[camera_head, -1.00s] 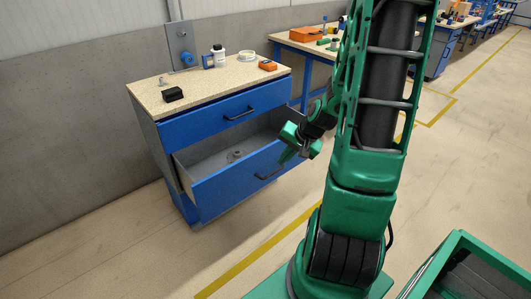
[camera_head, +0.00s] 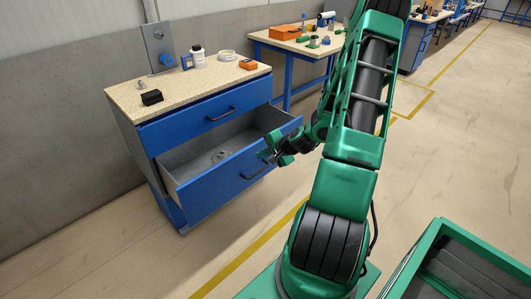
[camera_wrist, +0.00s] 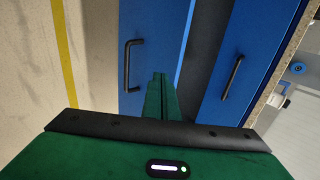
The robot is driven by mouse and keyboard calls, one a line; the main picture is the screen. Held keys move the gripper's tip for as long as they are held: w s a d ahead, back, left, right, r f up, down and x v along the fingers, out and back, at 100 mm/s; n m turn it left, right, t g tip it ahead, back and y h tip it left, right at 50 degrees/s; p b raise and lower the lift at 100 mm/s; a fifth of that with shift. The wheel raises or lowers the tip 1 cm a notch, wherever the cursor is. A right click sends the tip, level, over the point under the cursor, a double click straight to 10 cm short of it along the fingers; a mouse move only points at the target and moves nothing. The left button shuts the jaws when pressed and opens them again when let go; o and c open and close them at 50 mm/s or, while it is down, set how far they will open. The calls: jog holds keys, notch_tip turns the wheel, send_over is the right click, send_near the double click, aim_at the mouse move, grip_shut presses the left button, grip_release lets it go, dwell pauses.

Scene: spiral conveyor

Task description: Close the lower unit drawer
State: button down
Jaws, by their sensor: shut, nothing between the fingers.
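The blue cabinet has a lower drawer (camera_head: 222,182) that stands pulled out, with a small grey part (camera_head: 222,154) inside on its grey floor. Its black bar handle (camera_head: 258,168) is on the front; the handle also shows in the wrist view (camera_wrist: 128,65). The upper drawer (camera_head: 196,119) is shut. My gripper (camera_head: 267,155) is at the right part of the lower drawer's front, close to the handle. In the wrist view my green fingers (camera_wrist: 158,95) are together and empty, pointing at the drawer front beside the handle. Whether they touch the front I cannot tell.
The cabinet top (camera_head: 185,92) holds a black block (camera_head: 152,97), a white bottle (camera_head: 198,57) and an orange device (camera_head: 248,64). A workbench (camera_head: 300,45) stands behind to the right. The floor before the drawer is clear.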

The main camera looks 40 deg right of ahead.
aim_at(246, 153)
jog(key=w+f, duration=0.1)
jog(key=w, duration=0.3)
jog(key=w+f, duration=0.1)
jog(key=w, duration=0.2)
jog(key=shift+a+f, duration=0.1)
jog(key=shift+f, duration=0.25)
